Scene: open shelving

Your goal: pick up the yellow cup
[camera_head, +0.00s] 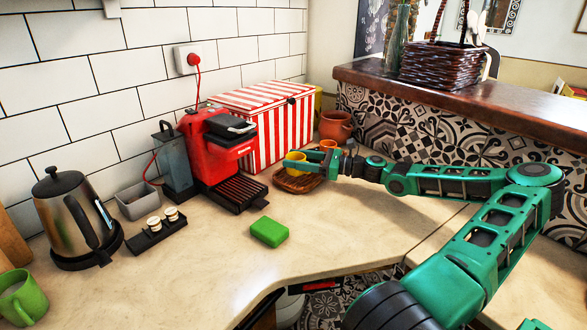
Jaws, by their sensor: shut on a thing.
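The yellow cup (293,165) is at the wooden tray beside the red coffee machine, in the middle of the head view. My gripper (305,164) reaches in from the right and is shut on the yellow cup. The cup looks upright. I cannot tell whether it still touches the tray (298,184) or is slightly above it. My gripper hides part of the cup's right side.
An orange cup (327,145) stands just behind my gripper, and a terracotta pot (336,126) is farther back. The red coffee machine (215,145) and a striped box (262,120) are close on the left. A green sponge (269,231) lies in front. The counter to its right is clear.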

